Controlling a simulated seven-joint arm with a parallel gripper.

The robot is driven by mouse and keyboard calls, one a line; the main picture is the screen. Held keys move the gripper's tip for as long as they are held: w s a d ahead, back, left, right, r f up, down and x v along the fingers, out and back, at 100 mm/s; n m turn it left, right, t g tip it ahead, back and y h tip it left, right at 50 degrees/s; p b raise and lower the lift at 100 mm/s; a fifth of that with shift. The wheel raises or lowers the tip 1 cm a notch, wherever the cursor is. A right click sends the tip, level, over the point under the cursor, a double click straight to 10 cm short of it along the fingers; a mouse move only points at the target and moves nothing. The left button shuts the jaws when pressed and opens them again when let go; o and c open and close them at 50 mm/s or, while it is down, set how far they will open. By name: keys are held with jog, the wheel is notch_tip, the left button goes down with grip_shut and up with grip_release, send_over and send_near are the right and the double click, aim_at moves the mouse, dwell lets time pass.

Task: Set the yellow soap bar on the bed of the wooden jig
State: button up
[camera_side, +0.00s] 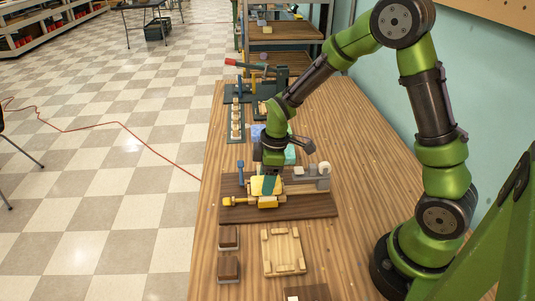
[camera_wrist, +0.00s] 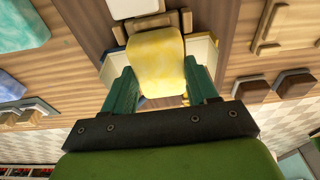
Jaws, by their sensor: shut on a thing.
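The yellow soap bar (camera_wrist: 155,52) is between the two teal fingers of my gripper (camera_wrist: 158,72) in the wrist view, with a finger against each side. In the side view my gripper (camera_side: 267,184) points down over a dark board, and the soap (camera_side: 256,188) shows partly behind a finger. The soap is at a small fixture with light walls and yellow parts (camera_side: 267,203); whether it touches the fixture is hidden. A light wooden jig (camera_side: 283,270) with raised blocks around its flat bed lies nearer the camera. Its bed is empty. It also shows at the upper right of the wrist view (camera_wrist: 272,25).
The dark board (camera_side: 310,211) carries a blue-handled lever (camera_side: 241,173) and a grey fixture (camera_side: 313,177). Two small brown-topped blocks (camera_side: 228,268) stand left of the jig, near the table's left edge. Blue and teal bars lie behind my gripper. The table right of the jig is mostly clear.

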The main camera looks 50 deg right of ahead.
jog(key=shift+f, duration=0.2)
dwell(0.4)
jog(key=o, duration=1.4)
jog(key=shift+r, duration=3.05)
